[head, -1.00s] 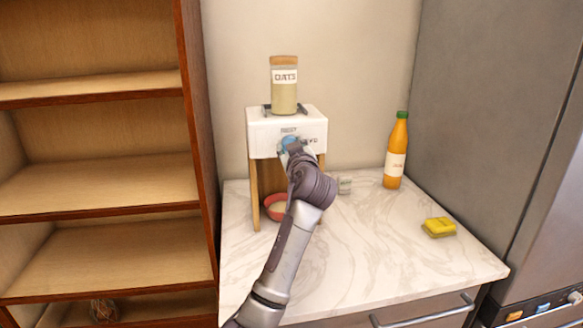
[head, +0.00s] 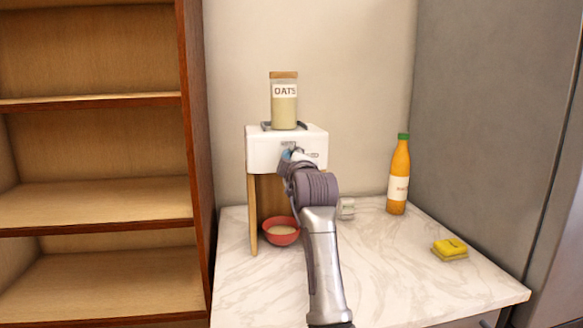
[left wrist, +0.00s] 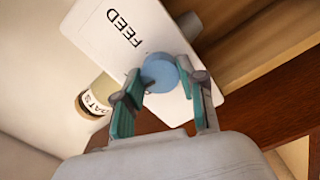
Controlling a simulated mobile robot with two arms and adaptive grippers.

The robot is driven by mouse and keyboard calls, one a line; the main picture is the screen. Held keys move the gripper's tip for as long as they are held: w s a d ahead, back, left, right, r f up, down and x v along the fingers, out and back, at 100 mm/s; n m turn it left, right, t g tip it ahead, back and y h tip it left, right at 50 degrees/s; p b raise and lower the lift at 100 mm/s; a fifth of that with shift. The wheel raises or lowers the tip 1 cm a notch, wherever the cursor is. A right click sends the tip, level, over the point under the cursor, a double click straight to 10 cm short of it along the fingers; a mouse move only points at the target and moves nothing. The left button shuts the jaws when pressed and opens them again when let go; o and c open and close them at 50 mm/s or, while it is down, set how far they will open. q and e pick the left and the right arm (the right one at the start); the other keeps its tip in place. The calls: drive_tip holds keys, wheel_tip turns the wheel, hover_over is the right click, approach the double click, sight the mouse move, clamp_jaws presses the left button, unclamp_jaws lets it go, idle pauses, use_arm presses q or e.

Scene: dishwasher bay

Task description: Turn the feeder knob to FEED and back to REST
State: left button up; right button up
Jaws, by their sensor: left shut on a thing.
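The feeder is a white box (head: 262,150) on wooden legs, with a jar labelled OATS (head: 284,105) standing on top. My left gripper (head: 293,157) is at its front face and hides most of the knob there. In the left wrist view the round blue knob (left wrist: 159,73) sits between the teal-padded fingers of my left gripper (left wrist: 163,88), which are shut on it. The word FEED (left wrist: 124,28) shows on the white face beside the knob. Which label the knob points to cannot be told. My right gripper is not in view.
A red bowl (head: 281,239) with pale contents stands under the feeder. A small clear glass (head: 347,208), an orange bottle (head: 398,185) and a yellow sponge (head: 450,248) are on the marble counter (head: 405,270). Wooden shelves (head: 95,195) stand left, a grey cabinet (head: 490,120) right.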

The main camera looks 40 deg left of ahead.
use_arm(q)
drive_tip(key=shift+f+n, duration=0.1)
drive_tip(key=shift+n, duration=0.5)
drive_tip(key=o, duration=1.1)
drive_tip(key=shift+o, duration=0.2)
